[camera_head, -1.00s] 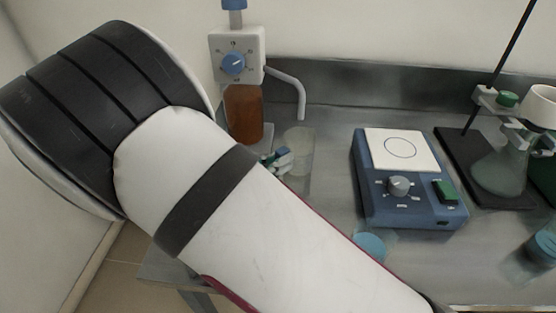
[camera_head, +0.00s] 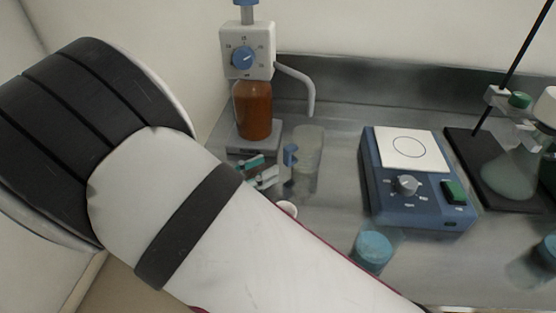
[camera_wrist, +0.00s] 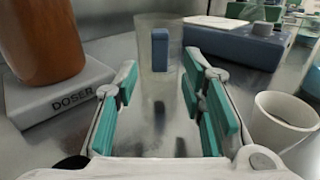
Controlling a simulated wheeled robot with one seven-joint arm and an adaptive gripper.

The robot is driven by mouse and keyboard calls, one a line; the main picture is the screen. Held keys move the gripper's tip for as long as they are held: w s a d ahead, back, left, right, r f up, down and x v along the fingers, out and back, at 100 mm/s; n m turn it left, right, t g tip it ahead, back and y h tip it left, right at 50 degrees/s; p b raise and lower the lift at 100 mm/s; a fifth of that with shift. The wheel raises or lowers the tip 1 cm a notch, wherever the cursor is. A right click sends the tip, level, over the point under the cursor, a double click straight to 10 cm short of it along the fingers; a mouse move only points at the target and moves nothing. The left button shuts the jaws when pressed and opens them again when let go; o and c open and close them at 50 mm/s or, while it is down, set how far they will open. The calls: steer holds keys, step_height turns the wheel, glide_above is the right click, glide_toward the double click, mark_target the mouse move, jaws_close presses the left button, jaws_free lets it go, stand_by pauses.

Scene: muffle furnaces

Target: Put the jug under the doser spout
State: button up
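The jug (camera_head: 309,148) is a clear, upright vessel with a blue handle (camera_head: 290,154). It stands on the bench, just below the doser spout (camera_head: 311,100) in the head picture; I cannot tell whether it is exactly under the tip. The doser (camera_head: 247,50) sits on an amber bottle (camera_head: 254,110). My gripper (camera_head: 264,173) is open and empty, short of the handle. In the wrist view, the jug (camera_wrist: 145,45) stands beyond my gripper (camera_wrist: 160,75), with its handle facing the gap between the teal-padded fingers, apart from them.
The doser's grey base (camera_wrist: 60,95) is close to the left finger. A white cup (camera_wrist: 285,122) is close on the right. A blue stirrer (camera_head: 415,205) stands right of the jug, with a blue-topped container (camera_head: 374,248) before it. A stand with a flask (camera_head: 513,170) is farther right.

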steer(key=v, duration=0.4)
steer(key=shift+s+a, duration=0.3)
steer(key=s+d+r+m+g+y, duration=0.1)
steer(key=d+r+m+g, duration=0.3)
steer(key=d, duration=0.4)
steer(key=s+d+r+m+g+y, duration=0.1)
steer(key=d+r+m+g, duration=0.25)
steer(key=d, duration=0.35)
steer(key=s+d+r+m+g+y, duration=0.1)
steer(key=d+r+m+g+y, duration=0.15)
steer(key=d+m+g, duration=0.4)
steer(key=s+d+r+m+t+y, duration=0.1)
steer(key=s+d+m+y, duration=0.3)
steer(key=s, duration=0.5)
steer(key=s+d+r+m+t+y, duration=0.2)
steer(key=s+d+m+y, duration=0.3)
steer(key=s+m, duration=0.3)
steer(key=shift+s+d+r+t, duration=0.2)
steer(key=shift+s+r+t, duration=0.1)
steer(key=shift+s+t, duration=0.4)
steer(key=shift+w+r, duration=0.1)
steer(key=shift+w, duration=0.05)
